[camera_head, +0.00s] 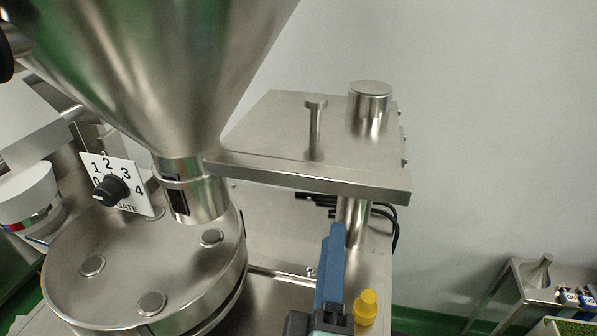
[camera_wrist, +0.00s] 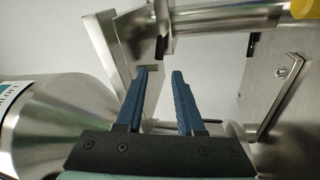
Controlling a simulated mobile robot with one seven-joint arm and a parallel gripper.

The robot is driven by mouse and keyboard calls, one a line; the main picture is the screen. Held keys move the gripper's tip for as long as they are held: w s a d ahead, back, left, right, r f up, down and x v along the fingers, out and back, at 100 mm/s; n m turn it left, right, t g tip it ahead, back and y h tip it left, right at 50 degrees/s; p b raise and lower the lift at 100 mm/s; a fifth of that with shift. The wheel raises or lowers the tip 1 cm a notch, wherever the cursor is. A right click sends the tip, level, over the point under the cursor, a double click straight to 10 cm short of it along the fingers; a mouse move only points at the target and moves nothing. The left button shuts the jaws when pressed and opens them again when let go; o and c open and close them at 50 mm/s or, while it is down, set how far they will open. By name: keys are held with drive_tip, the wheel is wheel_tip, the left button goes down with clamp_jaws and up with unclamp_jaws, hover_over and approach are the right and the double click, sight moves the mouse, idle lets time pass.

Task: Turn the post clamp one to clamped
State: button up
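A steel post (camera_head: 352,222) rises through a thick steel plate (camera_head: 280,135), and its round top (camera_head: 370,98) stands above it. A T-headed pin (camera_head: 315,125) stands upright on the plate, left of the post top. No part is labelled as the clamp, so I cannot tell its setting. The post lies sideways across the top of the wrist view (camera_wrist: 225,20). My gripper (camera_head: 334,232) is below the plate's front edge, just left of the post. In the wrist view its two blue fingers (camera_wrist: 161,76) are apart, with nothing held between them.
A large steel hopper (camera_head: 150,60) fills the upper left above a round pan (camera_head: 120,250). A numbered dial (camera_head: 110,190) sits behind it. A yellow knob (camera_head: 366,306) stands right of my gripper. Dark cables (camera_head: 392,225) hang behind the post. A bent rod (camera_wrist: 283,95) shows in the wrist view.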

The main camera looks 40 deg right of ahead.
drive_tip(key=p+x, duration=0.5)
drive_tip(key=x, duration=0.7)
drive_tip(key=shift+w+d, duration=0.15)
drive_tip(key=shift+d, duration=0.25)
clamp_jaws()
